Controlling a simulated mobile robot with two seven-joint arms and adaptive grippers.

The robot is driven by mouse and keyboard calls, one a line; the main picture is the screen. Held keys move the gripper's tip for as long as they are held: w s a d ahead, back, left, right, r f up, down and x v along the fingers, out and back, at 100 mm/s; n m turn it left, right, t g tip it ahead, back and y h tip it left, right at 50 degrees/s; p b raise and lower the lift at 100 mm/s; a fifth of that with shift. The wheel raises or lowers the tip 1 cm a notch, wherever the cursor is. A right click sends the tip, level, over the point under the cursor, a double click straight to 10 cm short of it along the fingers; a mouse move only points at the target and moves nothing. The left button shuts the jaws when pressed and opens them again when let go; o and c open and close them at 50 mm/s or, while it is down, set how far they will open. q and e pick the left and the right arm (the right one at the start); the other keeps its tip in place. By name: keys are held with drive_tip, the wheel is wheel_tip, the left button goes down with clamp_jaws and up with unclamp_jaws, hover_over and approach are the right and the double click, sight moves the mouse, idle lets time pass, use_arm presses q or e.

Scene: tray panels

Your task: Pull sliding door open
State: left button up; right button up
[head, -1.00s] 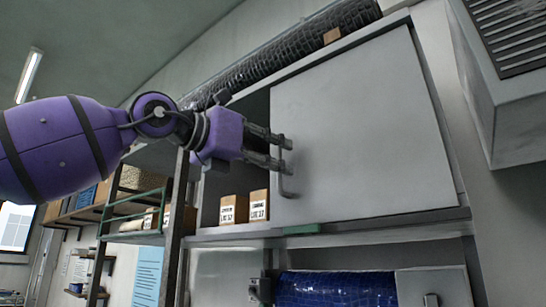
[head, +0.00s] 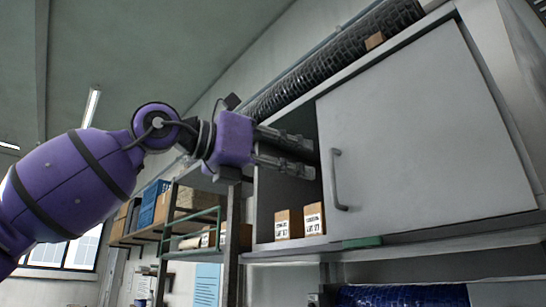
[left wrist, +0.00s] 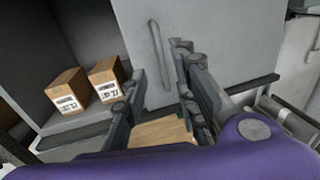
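The grey sliding door (head: 430,130) covers the right part of a wall cabinet, and the cabinet's left part is open. Its bar handle (head: 337,180) stands upright near the door's left edge. My left gripper (head: 312,158) is open and empty, pointing right, just left of the handle and apart from it in the head view. In the left wrist view the handle (left wrist: 159,55) shows beyond the gap between the spread fingers (left wrist: 165,95). My right gripper is not in view.
Two labelled cardboard boxes (head: 302,222) stand in the open left part of the cabinet. A roll of dark mesh (head: 335,60) lies on top. A shelf rack (head: 200,215) with boxes stands left. A blue roll (head: 400,296) lies below the cabinet.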

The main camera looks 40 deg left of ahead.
use_arm(q)
drive_tip(key=shift+v, duration=2.1)
